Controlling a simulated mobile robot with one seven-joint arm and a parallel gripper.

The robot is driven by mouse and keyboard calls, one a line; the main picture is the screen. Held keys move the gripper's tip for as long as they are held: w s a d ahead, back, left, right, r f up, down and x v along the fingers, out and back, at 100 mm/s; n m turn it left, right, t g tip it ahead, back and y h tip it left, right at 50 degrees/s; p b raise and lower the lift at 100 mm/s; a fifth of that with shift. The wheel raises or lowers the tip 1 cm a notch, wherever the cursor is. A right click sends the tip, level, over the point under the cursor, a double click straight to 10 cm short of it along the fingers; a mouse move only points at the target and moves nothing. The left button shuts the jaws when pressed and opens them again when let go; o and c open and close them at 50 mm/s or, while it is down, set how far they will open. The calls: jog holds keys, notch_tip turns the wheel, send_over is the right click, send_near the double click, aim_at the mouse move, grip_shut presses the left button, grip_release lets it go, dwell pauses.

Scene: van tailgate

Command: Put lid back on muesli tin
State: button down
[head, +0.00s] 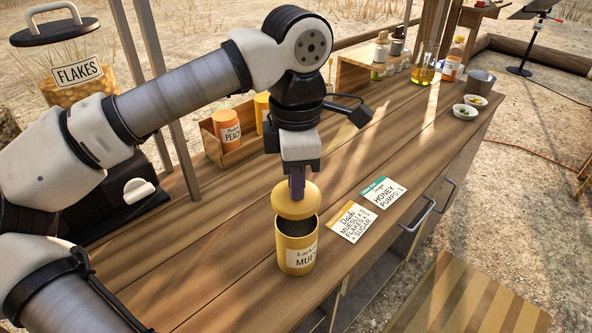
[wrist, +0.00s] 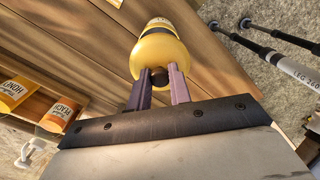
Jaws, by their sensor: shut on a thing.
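The muesli tin (head: 297,250) is a yellow cylinder with a white label, standing upright and open on the wooden counter. The round yellow lid (head: 297,200) is above the tin's mouth, toward its far side, with the dark opening visible below it. My gripper (head: 297,185) points down and is shut on the lid's knob. Part of the tin (wrist: 160,22) shows beyond the lid. The fingertips are small in the head view.
Two recipe cards, one yellow-topped (head: 352,222) and one green-topped (head: 382,192), lie right of the tin. A wooden rack (head: 232,152) holds jars behind. A flakes container (head: 75,75) stands back left. White bowls (head: 465,111) sit far right. The counter's front edge is near the tin.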

aim_at(297, 204)
jog(key=shift+w+f+b, duration=0.1)
jog(key=shift+f+b, duration=1.85)
jog(key=shift+f, duration=0.95)
jog(key=shift+f+b, duration=0.15)
jog(key=shift+b, duration=0.55)
dwell(0.4)
jog(key=c, duration=0.7)
grip_release()
jog(key=shift+r+p, duration=2.45)
jog(key=shift+r, duration=1.1)
